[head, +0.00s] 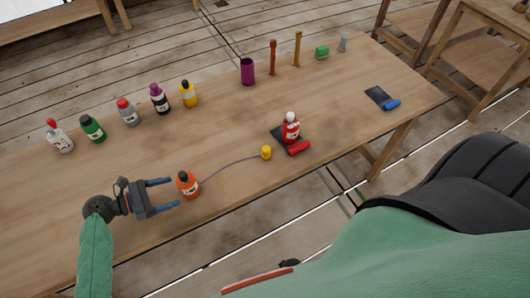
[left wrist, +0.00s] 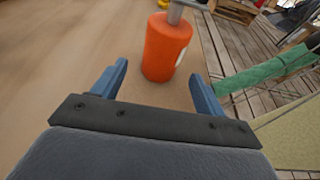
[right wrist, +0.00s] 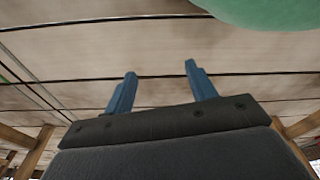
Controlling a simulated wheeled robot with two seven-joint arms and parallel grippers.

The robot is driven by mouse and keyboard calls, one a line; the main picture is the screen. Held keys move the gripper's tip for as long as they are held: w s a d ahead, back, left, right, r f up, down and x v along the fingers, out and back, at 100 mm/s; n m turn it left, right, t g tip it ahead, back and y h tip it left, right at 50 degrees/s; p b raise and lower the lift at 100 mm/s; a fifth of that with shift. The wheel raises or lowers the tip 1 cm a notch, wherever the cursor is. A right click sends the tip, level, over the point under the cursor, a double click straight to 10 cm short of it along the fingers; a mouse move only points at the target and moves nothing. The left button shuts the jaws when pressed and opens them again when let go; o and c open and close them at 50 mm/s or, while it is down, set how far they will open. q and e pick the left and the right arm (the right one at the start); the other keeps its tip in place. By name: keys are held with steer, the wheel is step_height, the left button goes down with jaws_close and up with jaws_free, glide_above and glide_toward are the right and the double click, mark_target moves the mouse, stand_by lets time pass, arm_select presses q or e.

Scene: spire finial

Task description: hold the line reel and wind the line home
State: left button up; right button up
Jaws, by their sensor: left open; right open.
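The orange line reel (head: 189,185) stands upright near the front edge of the table. A thin grey line (head: 225,168) runs from it to a small yellow piece (head: 266,152) on the table. My left gripper (head: 168,195) is open just left of the reel, its fingers pointing at it. In the left wrist view the orange reel (left wrist: 166,48) stands ahead of the open fingertips, with a grey metal part on its top. My right gripper (right wrist: 158,80) is open and empty in the right wrist view, over the plank floor; it is not made out in the head view.
A red bottle (head: 291,128) stands on a dark pad with a red roll in front. Several bottles (head: 129,112) line the table's back left. A purple cup (head: 247,72), two posts and a green block (head: 322,52) stand behind. A dark pad with a blue roll (head: 391,104) lies right.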

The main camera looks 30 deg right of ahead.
mark_target(182, 188)
arm_select(q)
steer(key=shift+s+d+f, duration=0.1)
steer(key=shift+s+d, duration=0.05)
steer(key=shift+d, duration=0.3)
steer(key=shift+d+f+b, duration=0.2)
steer(key=shift+d+b, duration=0.25)
steer(key=shift+d, duration=0.4)
steer(key=shift+d+f+p, duration=0.15)
steer(key=shift+d+p, duration=0.4)
steer(key=shift+d, duration=0.3)
steer(key=shift+d+f+p, duration=0.15)
steer(key=shift+d+p, duration=0.15)
steer(key=shift+d+f, duration=0.25)
steer(key=shift+d, duration=0.2)
arm_select(e)
steer(key=shift+s+d+f, duration=0.35)
steer(key=shift+s+f, duration=0.1)
steer(key=shift+f, duration=0.15)
steer(key=shift+d, duration=0.1)
